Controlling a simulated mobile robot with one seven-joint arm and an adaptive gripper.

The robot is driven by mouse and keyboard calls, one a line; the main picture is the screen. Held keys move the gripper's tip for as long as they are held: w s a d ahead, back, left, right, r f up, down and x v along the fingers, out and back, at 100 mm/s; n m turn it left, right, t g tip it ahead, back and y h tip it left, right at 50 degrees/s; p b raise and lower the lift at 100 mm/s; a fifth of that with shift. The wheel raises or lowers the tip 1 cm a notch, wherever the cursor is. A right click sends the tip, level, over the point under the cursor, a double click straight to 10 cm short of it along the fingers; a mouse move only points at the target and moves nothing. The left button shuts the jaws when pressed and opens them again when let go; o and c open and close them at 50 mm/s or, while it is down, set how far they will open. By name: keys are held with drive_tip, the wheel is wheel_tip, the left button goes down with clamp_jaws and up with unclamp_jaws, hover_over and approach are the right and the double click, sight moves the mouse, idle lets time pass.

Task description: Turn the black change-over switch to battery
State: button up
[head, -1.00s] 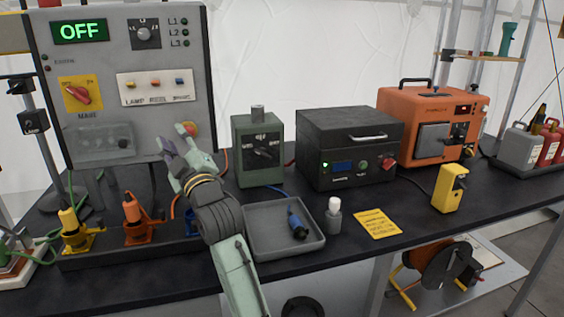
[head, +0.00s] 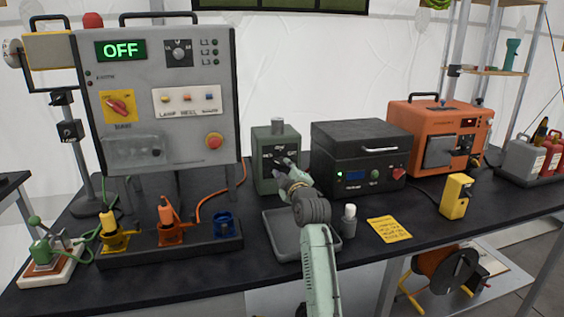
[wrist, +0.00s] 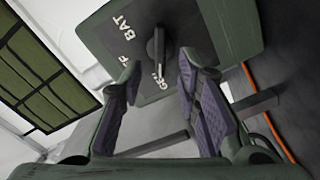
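The change-over switch box (head: 264,180) is a green box with a dark face, standing on the table between the grey control panel and the black case. In the wrist view, the black switch handle (wrist: 156,45) sits on its face (wrist: 185,25) among white BAT and GEN labels and a partly covered label ending in F. The handle's lower end in that picture lies by GEN; its exact setting is hard to tell. My gripper (head: 286,166) is in front of the box. In the wrist view my gripper (wrist: 160,78) is open, its fingers apart on either side below the handle, with nothing held.
The grey control panel (head: 190,130) shows a green OFF display. The black case (head: 345,145) stands close right of the switch box, with the orange generator (head: 408,120) beyond. A grey tray (head: 276,228) lies below my arm; a white-capped bottle (head: 348,220) stands beside it.

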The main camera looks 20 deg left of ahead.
sight(281, 164)
drive_tip(key=shift+p+x, duration=0.45)
drive_tip(key=shift+x, duration=1.45)
clamp_jaws()
